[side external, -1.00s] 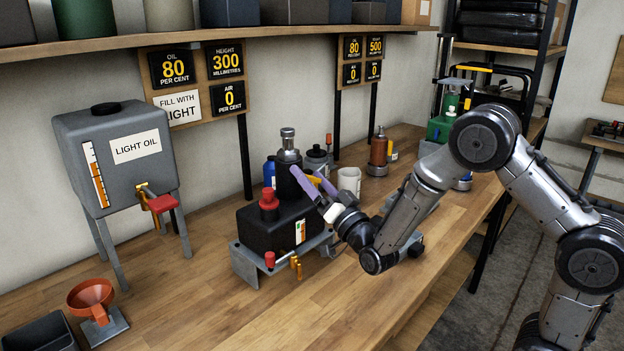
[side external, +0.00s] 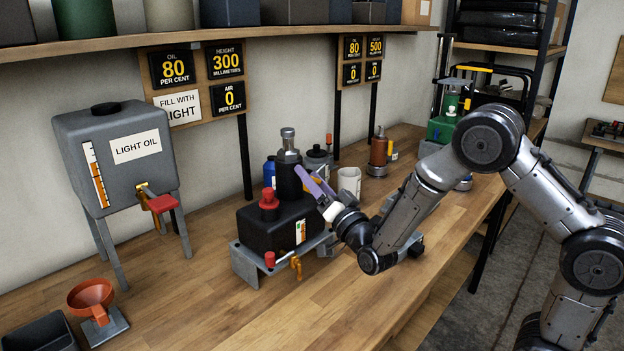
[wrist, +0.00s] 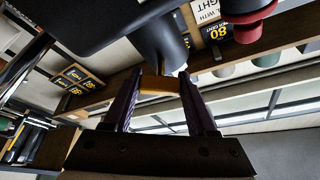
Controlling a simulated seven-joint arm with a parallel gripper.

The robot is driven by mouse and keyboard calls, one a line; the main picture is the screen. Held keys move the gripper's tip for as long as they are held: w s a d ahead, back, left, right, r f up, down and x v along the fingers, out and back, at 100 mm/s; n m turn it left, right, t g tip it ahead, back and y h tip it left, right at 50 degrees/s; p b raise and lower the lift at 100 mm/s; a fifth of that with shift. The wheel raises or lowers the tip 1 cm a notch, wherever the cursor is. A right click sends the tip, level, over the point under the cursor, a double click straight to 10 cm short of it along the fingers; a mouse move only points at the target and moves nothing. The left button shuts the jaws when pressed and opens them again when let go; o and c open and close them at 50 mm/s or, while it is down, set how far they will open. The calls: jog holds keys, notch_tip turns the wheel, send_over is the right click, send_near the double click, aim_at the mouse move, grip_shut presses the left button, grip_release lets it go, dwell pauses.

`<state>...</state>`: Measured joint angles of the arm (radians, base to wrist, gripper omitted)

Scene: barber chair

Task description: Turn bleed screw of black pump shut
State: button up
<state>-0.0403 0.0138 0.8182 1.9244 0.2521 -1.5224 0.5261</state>
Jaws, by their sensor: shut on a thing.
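The black pump (side external: 265,232) stands on a grey metal stand on the bench, with a black upright cylinder (side external: 289,180) and a red cap (side external: 268,204) on top. My gripper (side external: 312,181), with purple fingers, is at the pump's right side beside the cylinder. In the wrist view my gripper (wrist: 160,90) is closed around a small yellow-orange piece (wrist: 160,85), which looks like the bleed screw. The fingers hide most of it in the side view. The dark cylinder (wrist: 163,42) shows just beyond the fingertips.
A white cup (side external: 349,181) and a blue bottle (side external: 269,171) stand behind the pump. A brass fitting (side external: 296,267) and a red knob (side external: 269,259) are at its front. The light oil tank (side external: 120,165) and an orange funnel (side external: 91,297) are left.

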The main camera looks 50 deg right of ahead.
jog(key=m+g+h, duration=0.1)
jog(key=m, duration=0.2)
jog(key=m+g, duration=0.1)
jog(key=m, duration=0.3)
jog(key=shift+h, duration=0.4)
jog(key=m+g, duration=0.2)
jog(key=m, duration=0.3)
jog(key=shift+m+g, duration=0.3)
jog(key=shift+m, duration=0.2)
jog(key=o, duration=1.4)
jog(key=shift+c, duration=0.2)
jog(key=v, duration=1.4)
